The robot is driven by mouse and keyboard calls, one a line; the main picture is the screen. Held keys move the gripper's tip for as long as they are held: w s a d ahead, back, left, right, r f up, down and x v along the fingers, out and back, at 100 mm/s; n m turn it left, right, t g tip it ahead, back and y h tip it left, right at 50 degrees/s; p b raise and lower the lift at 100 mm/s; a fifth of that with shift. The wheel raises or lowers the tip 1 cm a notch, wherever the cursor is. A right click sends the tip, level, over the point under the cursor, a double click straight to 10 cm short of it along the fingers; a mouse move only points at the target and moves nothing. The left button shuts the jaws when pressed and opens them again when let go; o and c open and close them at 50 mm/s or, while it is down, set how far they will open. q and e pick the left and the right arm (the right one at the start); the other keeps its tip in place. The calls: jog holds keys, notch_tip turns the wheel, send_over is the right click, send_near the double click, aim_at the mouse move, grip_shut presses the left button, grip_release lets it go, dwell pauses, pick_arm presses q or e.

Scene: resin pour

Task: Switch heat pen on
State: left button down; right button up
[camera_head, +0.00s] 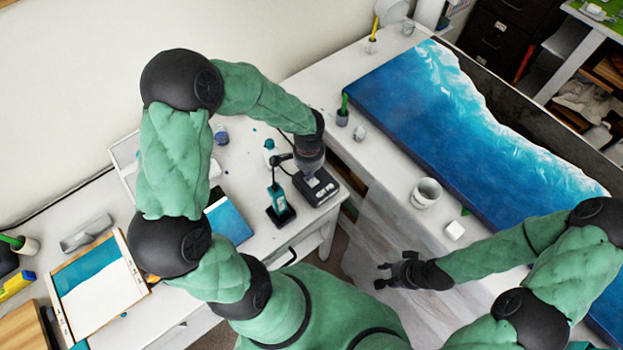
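A teal pen-like tool, probably the heat pen (277,193), stands upright in a small black stand (281,214) on the white desk. A black box with light knobs or buttons on top (322,187) sits just right of it; a dark cable seems to run near both. My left gripper (309,172) points down at the back of this box, over or touching it; I cannot tell which. Its fingers are too small and dark to read. The box's switch state cannot be made out. My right gripper (381,275) is open and empty, in front of the long table.
A blue-and-white resin panel (450,130) covers much of the long table at right. A teal bottle (270,150) stands behind the pen. A framed picture (100,290) lies at left.

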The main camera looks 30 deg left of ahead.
pick_arm(q)
jog(key=shift+r+p, duration=2.6)
jog(key=shift+r, duration=0.9)
jog(key=shift+s+d+f, duration=0.1)
